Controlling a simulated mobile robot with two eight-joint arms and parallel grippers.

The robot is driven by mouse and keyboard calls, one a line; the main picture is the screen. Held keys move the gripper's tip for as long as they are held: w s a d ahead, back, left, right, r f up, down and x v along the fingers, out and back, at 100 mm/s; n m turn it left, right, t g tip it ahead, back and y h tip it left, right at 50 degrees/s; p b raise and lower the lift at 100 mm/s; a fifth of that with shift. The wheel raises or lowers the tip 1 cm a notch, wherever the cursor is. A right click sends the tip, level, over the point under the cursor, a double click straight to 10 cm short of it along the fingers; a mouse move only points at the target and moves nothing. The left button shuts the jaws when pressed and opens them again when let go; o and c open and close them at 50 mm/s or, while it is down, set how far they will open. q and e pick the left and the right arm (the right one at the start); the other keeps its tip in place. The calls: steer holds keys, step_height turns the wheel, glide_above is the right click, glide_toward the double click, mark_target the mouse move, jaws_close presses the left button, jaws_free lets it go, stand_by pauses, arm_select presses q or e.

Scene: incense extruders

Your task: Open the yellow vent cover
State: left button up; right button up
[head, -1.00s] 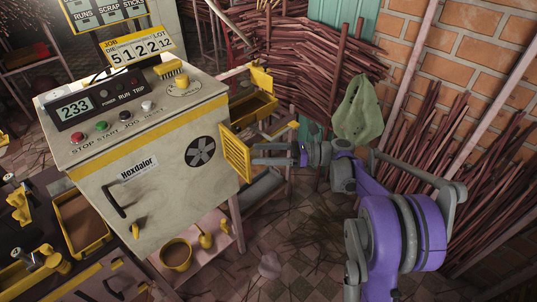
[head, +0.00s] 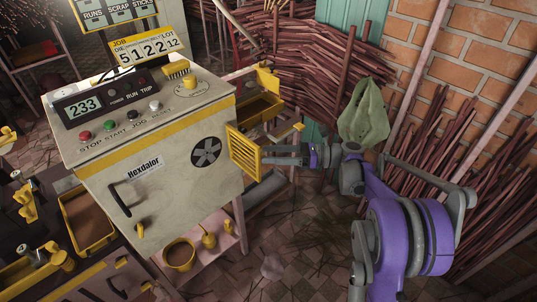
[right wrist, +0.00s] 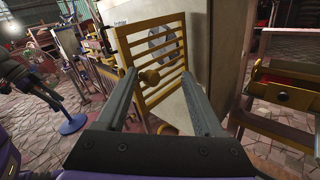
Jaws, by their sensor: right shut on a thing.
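The yellow vent cover (head: 243,152) is a slatted panel on the right side of the beige machine. It stands swung out from the machine face, and the dark round fan opening (head: 206,152) is uncovered to its left. My right gripper (head: 270,152) is at the cover's outer side, shut on it. The fan shows through the slats. My left gripper is not in view.
The beige machine (head: 150,190) has a panel of buttons on top and a dark handle on its front. Yellow bins (head: 260,108) stand behind the cover. Bundles of sticks and a green cloth (head: 365,112) are at the wall. The tiled floor (head: 300,225) below the arm is mostly clear.

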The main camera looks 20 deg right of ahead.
steer(key=v, duration=0.9)
steer(key=shift+s+d, duration=0.2)
steer(key=shift+s, duration=0.05)
